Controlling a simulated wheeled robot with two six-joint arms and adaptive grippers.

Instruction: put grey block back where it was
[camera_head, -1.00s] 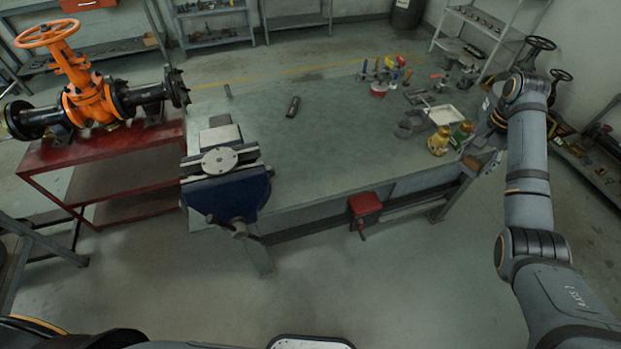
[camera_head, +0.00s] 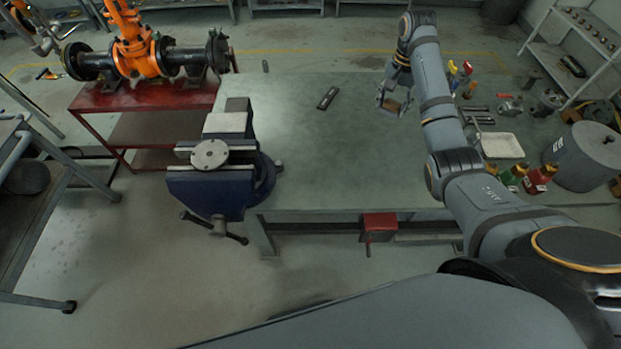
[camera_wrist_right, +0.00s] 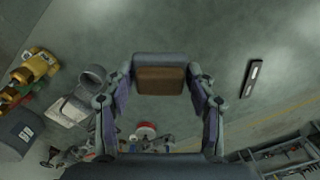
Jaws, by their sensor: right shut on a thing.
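The grey block (camera_wrist_right: 160,62), with a brown face (camera_wrist_right: 161,80), sits between the two fingers of my right gripper (camera_wrist_right: 160,84) in the right wrist view. The gripper is shut on it. In the head view my right gripper (camera_head: 391,99) is over the far middle part of the green-grey workbench (camera_head: 330,150), with the block (camera_head: 394,105) small and partly hidden by the fingers. The exact height above the bench cannot be told. My left gripper is not in view.
A blue vise (camera_head: 215,190) is at the bench's left end. A dark slotted bar (camera_head: 327,98) lies left of the gripper. Bottles (camera_head: 512,174), a white tray (camera_head: 502,146) and a grey pot (camera_head: 584,156) crowd the right. The middle of the bench is clear.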

